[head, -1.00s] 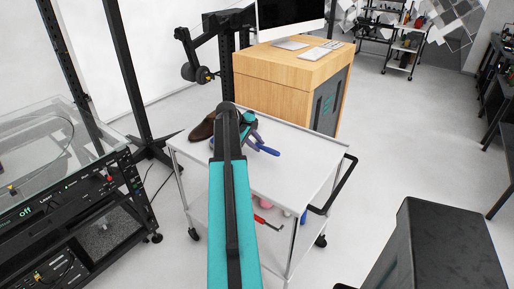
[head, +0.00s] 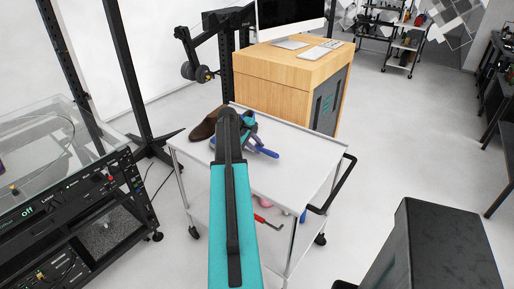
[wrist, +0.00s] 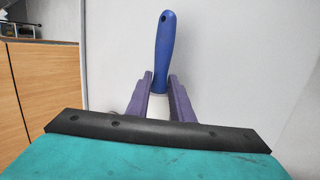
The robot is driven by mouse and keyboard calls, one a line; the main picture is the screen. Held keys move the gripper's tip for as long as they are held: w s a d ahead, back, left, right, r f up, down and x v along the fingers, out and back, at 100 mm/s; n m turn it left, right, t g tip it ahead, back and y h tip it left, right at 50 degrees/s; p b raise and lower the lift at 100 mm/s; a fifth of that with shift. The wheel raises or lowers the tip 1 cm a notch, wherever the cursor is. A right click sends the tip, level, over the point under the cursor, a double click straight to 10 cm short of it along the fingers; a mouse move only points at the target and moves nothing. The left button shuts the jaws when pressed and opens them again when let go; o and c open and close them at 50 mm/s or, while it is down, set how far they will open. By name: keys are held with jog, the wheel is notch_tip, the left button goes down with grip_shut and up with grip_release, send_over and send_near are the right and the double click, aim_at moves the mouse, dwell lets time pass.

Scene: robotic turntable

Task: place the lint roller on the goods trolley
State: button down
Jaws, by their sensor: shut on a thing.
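The lint roller has a blue handle (wrist: 164,45) and a white part (wrist: 158,106) between my gripper's purple fingers in the wrist view. My gripper (wrist: 158,92) is shut on it. In the head view the lint roller's blue handle (head: 266,152) sticks out to the right of my gripper (head: 250,139), over the top of the goods trolley. The rest of the roller is hidden by my arm and gripper. The goods trolley (head: 305,160) is white with a black handle at its right. I cannot tell whether the roller touches its top.
A brown shoe-like thing (head: 205,127) lies at the trolley's far left. A red-handled tool (head: 262,219) and other items lie on the lower shelf. A wooden cabinet (head: 285,70) stands behind. The trolley top's right part is bare.

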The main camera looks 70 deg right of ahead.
jog(key=shift+f, duration=0.55)
jog(key=shift+f, duration=0.1)
jog(key=c, duration=1.6)
grip_release()
jog(key=shift+o, duration=0.2)
jog(key=b+v, duration=0.2)
jog(key=v, duration=1)
jog(key=shift+w+a, duration=0.1)
jog(key=shift+w, duration=0.1)
